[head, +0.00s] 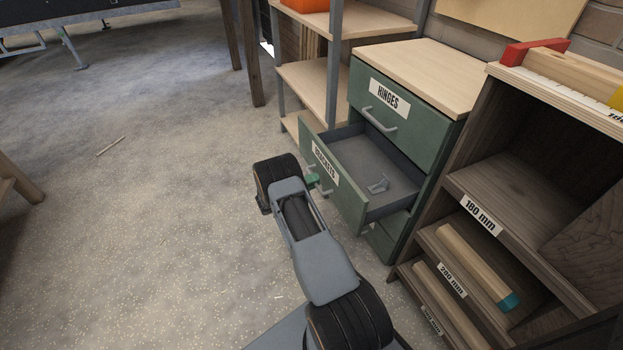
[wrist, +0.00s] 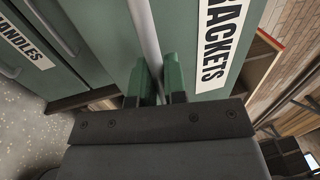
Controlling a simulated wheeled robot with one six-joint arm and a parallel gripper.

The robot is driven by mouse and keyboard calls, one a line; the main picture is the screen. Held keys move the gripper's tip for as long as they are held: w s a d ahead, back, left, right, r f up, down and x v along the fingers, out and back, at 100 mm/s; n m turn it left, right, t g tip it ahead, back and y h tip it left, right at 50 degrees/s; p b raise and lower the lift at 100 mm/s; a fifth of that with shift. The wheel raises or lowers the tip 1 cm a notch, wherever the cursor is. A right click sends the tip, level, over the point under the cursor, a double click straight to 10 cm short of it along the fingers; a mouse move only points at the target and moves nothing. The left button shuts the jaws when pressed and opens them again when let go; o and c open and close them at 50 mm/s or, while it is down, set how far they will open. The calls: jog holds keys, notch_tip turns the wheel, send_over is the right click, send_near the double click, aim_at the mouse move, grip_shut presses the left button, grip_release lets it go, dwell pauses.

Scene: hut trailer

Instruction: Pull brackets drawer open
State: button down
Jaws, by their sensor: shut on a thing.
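The brackets drawer (head: 345,189) is green with a white label and stands well out of the cabinet in the head view. Its grey interior shows, with a small metal bracket (head: 378,184) lying inside. My gripper (head: 314,181) is at the drawer's front. In the wrist view the green fingers of my gripper (wrist: 160,84) are on either side of the drawer's grey bar handle (wrist: 145,38), shut on it. The drawer's label (wrist: 219,40) shows to the right of the handle.
The hinges drawer (head: 409,122) above is shut. A lower drawer (head: 380,243) sits beneath the open one. Dark wooden shelving (head: 478,190) with size labels stands close on the right. The floor (head: 150,220) to the left is mostly clear.

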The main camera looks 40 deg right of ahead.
jog(key=shift+w+a, duration=0.15)
jog(key=shift+a, duration=0.35)
jog(key=c, duration=1.2)
grip_release()
jog(key=p+v, duration=0.1)
jog(key=v, duration=1.2)
jog(key=shift+w+a+f, duration=0.1)
jog(key=shift+a, duration=0.3)
